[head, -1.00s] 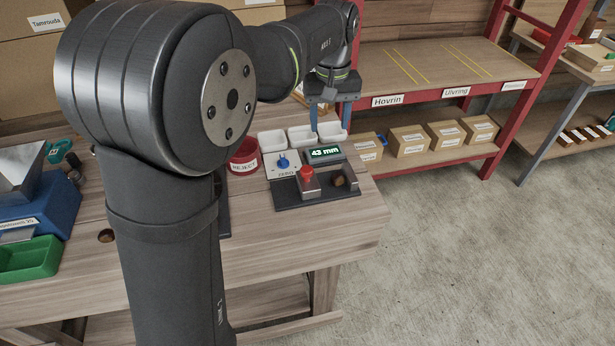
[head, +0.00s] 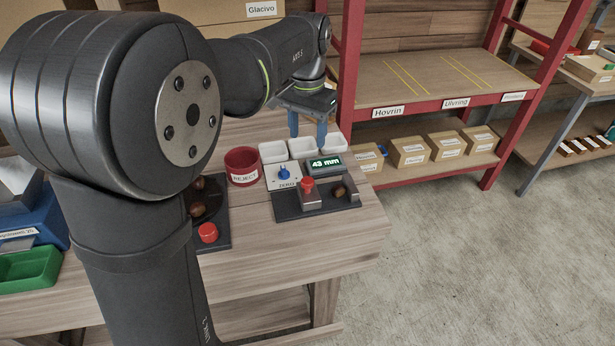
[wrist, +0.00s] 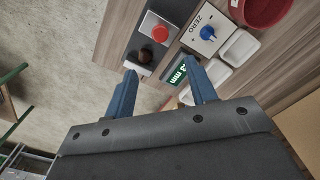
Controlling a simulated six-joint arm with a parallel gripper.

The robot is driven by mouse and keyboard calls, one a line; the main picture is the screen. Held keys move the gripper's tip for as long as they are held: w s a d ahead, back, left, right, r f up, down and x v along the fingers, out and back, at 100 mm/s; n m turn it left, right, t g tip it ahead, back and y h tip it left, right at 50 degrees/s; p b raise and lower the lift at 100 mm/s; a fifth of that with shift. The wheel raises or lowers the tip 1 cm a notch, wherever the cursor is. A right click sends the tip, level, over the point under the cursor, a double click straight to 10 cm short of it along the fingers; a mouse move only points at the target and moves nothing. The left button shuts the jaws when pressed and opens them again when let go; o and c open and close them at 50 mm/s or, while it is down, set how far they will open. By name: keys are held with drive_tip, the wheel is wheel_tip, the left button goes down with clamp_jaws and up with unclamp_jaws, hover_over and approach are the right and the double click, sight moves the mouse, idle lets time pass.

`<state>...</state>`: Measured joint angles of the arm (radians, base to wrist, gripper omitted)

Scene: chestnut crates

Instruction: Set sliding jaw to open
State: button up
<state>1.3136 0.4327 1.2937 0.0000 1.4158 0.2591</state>
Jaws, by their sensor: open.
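The gauge (head: 290,210) is a dark plate on the bench. Its sliding jaw (head: 311,197) is a grey block with a red knob (head: 307,183); the knob also shows in the wrist view (wrist: 160,33). A brown chestnut (head: 339,191) lies between this block and the grey block (head: 353,188) at right; I cannot tell whether it touches the sliding jaw. In the wrist view the fingers (wrist: 162,70) frame the display.
A ZERO box with a blue knob (head: 283,173) stands left of the display. White trays (head: 272,152) sit behind it, and a red REJECT bin (head: 241,167) to the left. A red button (head: 208,232) and chestnuts are near my arm. A red shelf (head: 430,105) stands at right.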

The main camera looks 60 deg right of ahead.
sight(308, 180)
wheel_tip(308, 180, down, 14)
drive_tip(key=shift+f, duration=0.1)
idle(0.4)
